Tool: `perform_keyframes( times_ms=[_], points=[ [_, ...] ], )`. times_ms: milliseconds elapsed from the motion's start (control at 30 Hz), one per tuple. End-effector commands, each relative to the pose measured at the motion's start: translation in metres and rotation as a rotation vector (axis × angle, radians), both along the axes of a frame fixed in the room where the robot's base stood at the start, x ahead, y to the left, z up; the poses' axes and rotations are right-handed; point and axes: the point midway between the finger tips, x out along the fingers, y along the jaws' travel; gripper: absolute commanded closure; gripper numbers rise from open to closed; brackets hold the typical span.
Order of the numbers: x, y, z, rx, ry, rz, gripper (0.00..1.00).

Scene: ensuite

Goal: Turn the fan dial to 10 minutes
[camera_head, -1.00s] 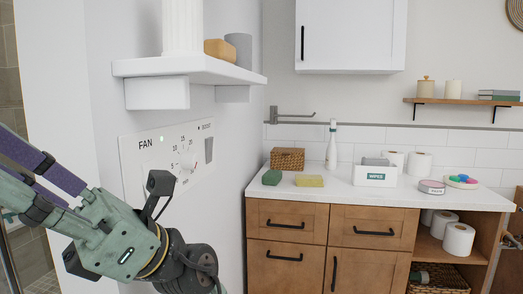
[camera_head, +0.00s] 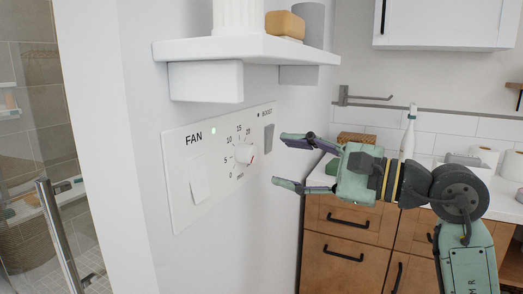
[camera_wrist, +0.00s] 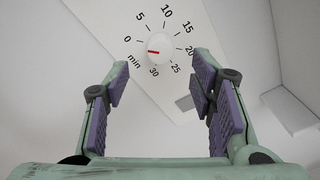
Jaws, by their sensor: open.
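The white fan panel (camera_head: 178,194) is on the wall in the head view, with a round white dial (camera_head: 245,154) on it. In the wrist view the dial (camera_wrist: 160,47) shows a red mark pointing left, close to the 0 and "min" lettering; the 10 is above the dial. My gripper (camera_head: 284,162) is open and empty, to the right of the dial and apart from it, fingers toward the wall. In the wrist view the dial appears beyond and between the two purple-padded fingers of my gripper (camera_wrist: 153,76).
A white shelf (camera_head: 205,52) juts out above the panel, holding an orange-brown block (camera_head: 285,24). A flat switch (camera_head: 200,180) and a grey boost button (camera_head: 269,138) flank the dial. A wooden cabinet (camera_head: 340,232) with a counter stands behind my arm.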

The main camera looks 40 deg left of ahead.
Motion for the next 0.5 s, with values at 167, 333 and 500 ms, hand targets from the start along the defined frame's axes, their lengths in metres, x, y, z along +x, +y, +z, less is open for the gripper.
perform_keyframes(
  times_ms=[167,333,500],
  points=[
    [-0.007,0.036,0.003,0.001,0.002,0.005,0.5],
    [-0.011,0.058,0.002,0.0,0.002,0.003,0.5],
    [-0.012,0.068,0.001,0.002,0.002,0.002,0.5]
  ],
)
